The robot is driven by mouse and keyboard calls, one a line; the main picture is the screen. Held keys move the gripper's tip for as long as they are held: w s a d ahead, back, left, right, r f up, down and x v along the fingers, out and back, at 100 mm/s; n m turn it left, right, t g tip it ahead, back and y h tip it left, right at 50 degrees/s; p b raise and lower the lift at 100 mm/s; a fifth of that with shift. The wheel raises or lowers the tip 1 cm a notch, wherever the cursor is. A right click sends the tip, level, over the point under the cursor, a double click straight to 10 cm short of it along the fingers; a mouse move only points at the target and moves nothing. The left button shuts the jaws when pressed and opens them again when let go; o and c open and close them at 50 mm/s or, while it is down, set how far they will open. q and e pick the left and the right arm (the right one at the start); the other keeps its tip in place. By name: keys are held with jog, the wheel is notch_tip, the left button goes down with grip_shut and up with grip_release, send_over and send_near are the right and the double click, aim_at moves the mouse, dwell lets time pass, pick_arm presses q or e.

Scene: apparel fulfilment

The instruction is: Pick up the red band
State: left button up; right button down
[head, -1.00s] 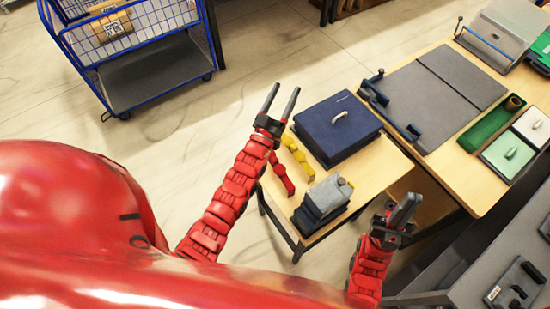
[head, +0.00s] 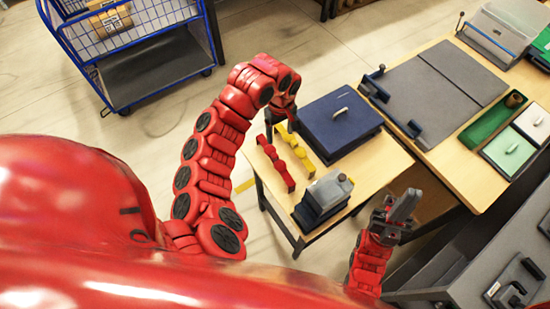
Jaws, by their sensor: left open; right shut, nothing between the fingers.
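The red band (head: 276,164) lies on the small wooden table, along its left edge. A yellow band (head: 296,150) lies just right of it, close alongside. My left arm arches up and over from the left, and my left gripper (head: 280,124) points down above the far ends of the two bands. It is open, and its fingertips are partly hidden by the arm; I cannot tell whether they touch a band. My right gripper (head: 404,205) is shut and empty, off the small table's right front corner.
A larger table (head: 455,155) with a grey board (head: 425,95) adjoins at right. A blue wire cart (head: 140,60) stands back left.

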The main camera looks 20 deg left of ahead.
pick_arm(q)
jog(key=b, duration=0.5)
send_near(276, 156)
jog(key=f, duration=0.1)
jog(key=d+f, duration=0.1)
jog(key=f, duration=0.3)
jog(key=shift+s+d+f, duration=0.15)
jog(key=shift+s+f, duration=0.1)
jog(key=shift+s, duration=0.1)
jog(key=shift+f+p, duration=0.25)
jog(key=shift+p, duration=0.45)
jog(key=f, duration=0.1)
jog(key=f+p, duration=0.1)
jog(key=a+f, duration=0.1)
jog(key=shift+w+a+f+p, duration=0.1)
jog(key=shift+w+f+p, duration=0.15)
jog(key=shift+f+p, duration=0.15)
jog(key=shift+f, duration=0.4)
jog(key=shift+c, duration=0.3)
grip_shut()
